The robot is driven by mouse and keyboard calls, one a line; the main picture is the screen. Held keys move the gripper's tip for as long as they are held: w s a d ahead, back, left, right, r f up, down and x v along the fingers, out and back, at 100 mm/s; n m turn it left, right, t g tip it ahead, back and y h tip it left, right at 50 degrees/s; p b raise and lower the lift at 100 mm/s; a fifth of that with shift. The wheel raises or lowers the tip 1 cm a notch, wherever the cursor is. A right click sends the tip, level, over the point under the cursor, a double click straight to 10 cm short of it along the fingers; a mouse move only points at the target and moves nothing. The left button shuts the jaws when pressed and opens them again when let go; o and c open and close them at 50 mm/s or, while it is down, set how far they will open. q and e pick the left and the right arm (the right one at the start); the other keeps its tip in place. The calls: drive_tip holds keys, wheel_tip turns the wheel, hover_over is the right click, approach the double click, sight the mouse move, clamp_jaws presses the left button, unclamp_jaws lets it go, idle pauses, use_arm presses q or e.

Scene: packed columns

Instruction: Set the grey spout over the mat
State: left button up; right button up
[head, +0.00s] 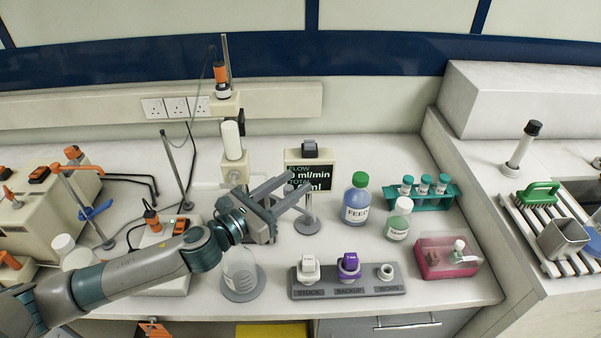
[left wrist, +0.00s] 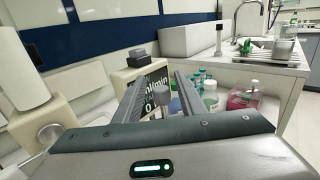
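A short grey upright piece (left wrist: 162,93), which I take for the grey spout, shows between my fingers in the left wrist view. In the head view its grey post on a round base (head: 308,222) stands below the fingertips; its upper part is partly hidden by the gripper. My left gripper (head: 302,181) is open, fingers pointing to the back right; I cannot tell whether either touches the piece. A round grey mat (head: 258,292) lies at the front, left of the post, with a clear flask (head: 240,268) on it. My right gripper is not in view.
The flow display (head: 294,156) stands just behind the fingers. A grey holder (head: 325,291) with caps lies in front.

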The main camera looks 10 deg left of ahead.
use_arm(q)
drive_tip(key=x, duration=0.3)
drive_tip(key=shift+w+d+p, duration=0.1)
drive_tip(key=shift+p, duration=0.2)
drive_tip(key=shift+c, duration=0.3)
clamp_jaws()
